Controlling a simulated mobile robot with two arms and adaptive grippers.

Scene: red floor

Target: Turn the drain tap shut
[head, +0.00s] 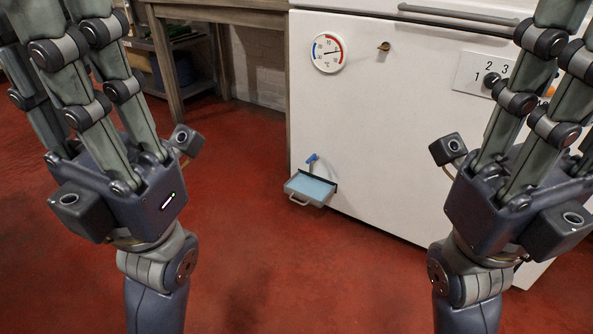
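The drain tap (312,159) is a small tap with a blue handle, low on the front of a white cabinet (390,120). A shallow tray (311,188) with a light blue inside and a front handle is right below it. The tap is too small to tell whether it is open or shut. My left gripper (88,75) is raised at the left, well apart from the tap. My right gripper (535,95) is raised at the right, also apart from it. The fingertips of both are cut off by the top edge, and no held object shows.
The cabinet carries a round dial (328,52), a small knob (384,46), a numbered selector plate (487,74) partly behind my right fingers, and a long bar handle (458,17). A wooden table (172,70) stands at the back left. Red floor (300,265) is clear before the tray.

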